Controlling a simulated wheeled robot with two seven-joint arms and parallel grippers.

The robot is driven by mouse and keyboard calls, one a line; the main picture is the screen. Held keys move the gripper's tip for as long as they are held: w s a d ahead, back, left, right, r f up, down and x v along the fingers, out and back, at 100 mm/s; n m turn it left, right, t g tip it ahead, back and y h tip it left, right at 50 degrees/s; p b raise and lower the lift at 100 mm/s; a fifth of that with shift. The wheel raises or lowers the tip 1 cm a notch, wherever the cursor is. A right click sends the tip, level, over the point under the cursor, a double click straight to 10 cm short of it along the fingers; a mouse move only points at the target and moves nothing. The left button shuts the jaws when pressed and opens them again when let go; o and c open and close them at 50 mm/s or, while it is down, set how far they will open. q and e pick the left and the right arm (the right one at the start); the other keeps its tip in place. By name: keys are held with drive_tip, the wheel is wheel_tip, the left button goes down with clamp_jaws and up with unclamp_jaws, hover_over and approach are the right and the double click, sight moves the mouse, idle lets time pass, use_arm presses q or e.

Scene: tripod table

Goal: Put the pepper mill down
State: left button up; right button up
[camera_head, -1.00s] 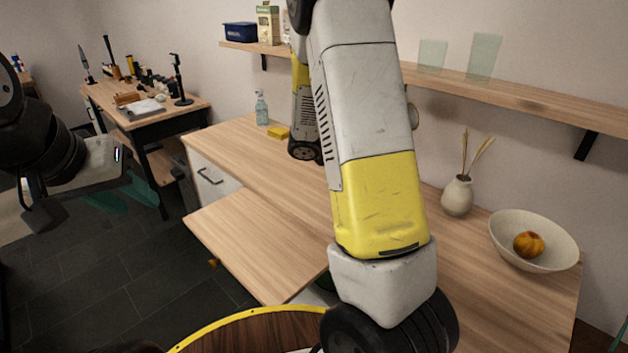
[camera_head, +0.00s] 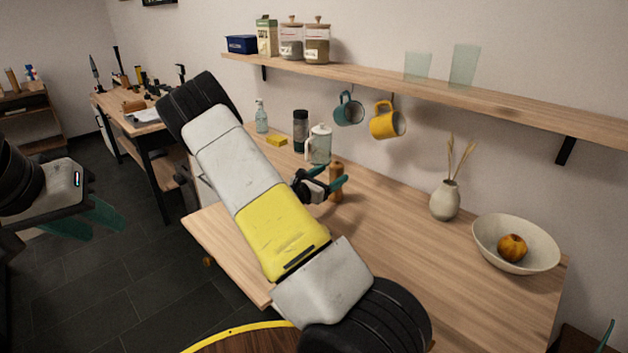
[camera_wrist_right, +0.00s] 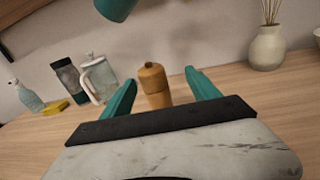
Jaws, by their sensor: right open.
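The pepper mill (camera_head: 336,182) is brown and wooden. It stands upright on the wooden counter, beside the teal fingers of my right gripper (camera_head: 331,178). In the right wrist view the mill (camera_wrist_right: 154,84) shows between and beyond the spread fingers of the right gripper (camera_wrist_right: 158,83), with a visible gap on each side. The right gripper is open and holds nothing; part of the mill is hidden behind its fingers in the head view. My left gripper (camera_head: 88,218) hangs over the dark floor at the left, with its teal fingers apart and empty.
A glass-bodied pot (camera_head: 319,146), a dark canister (camera_head: 300,130), a yellow sponge (camera_head: 276,141) and a spray bottle (camera_head: 261,117) stand behind the mill. Mugs (camera_head: 388,122) hang above. A vase (camera_head: 445,200) and a fruit bowl (camera_head: 490,250) stand right; the counter between is clear.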

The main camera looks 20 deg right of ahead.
sight(340, 165)
drive_tip(key=shift+w+a+f+n+t, duration=0.15)
drive_tip(key=shift+w+n+t, duration=0.1)
drive_tip(key=shift+w+n, duration=0.15)
drive_tip(key=shift+w+f+n+t, duration=0.15)
drive_tip(key=shift+w+n+t, duration=0.15)
drive_tip(key=shift+w, duration=0.15)
drive_tip(key=shift+w+d, duration=0.25)
drive_tip(key=x, duration=0.7)
drive_tip(key=shift+d+f, duration=0.1)
drive_tip(key=shift+d, duration=0.15)
clamp_jaws()
